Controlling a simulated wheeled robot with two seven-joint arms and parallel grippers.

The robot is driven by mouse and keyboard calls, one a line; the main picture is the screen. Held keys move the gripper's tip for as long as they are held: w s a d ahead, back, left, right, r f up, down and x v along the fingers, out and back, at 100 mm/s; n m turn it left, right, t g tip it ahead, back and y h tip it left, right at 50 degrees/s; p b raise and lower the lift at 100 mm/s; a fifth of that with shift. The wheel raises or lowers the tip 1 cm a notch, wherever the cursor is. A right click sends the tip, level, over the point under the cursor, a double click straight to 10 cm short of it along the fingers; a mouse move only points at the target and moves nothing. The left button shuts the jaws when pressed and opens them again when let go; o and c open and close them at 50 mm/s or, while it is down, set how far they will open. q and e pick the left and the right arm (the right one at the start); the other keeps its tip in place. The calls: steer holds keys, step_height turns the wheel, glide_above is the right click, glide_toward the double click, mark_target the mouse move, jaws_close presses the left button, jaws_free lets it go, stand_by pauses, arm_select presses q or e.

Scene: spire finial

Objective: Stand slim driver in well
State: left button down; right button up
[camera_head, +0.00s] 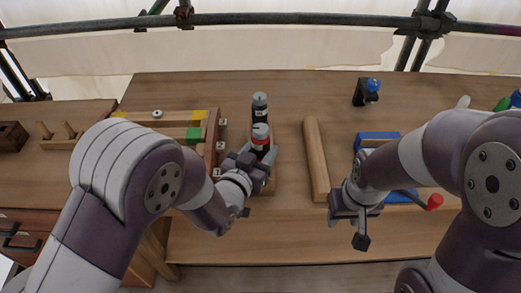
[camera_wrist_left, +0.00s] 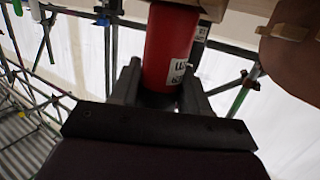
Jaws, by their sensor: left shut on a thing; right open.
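In the left wrist view the red cylinder (camera_wrist_left: 171,45) with a white label sits between the two fingers. A red-ended tool (camera_head: 434,202) with a dark shaft lies at the right, by a blue holder (camera_head: 377,138); I cannot tell which item is the slim driver. No well can be made out clearly. My right gripper (camera_head: 356,220) is open and empty at the bench's front edge.
A wooden rack (camera_head: 211,140) with coloured strips is at left. A blue-knobbed black item (camera_head: 368,90) stands at back right.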

arm_select(q)
steer(key=shift+f+b, duration=1)
steer(key=shift+f, duration=0.15)
steer(key=shift+c, duration=2.3)
jaws_free()
steer(key=shift+s+a, duration=0.1)
steer(key=shift+s, duration=0.05)
steer(key=v, duration=1.2)
steer(key=shift+s+p, duration=0.2)
steer(key=shift+p, duration=0.1)
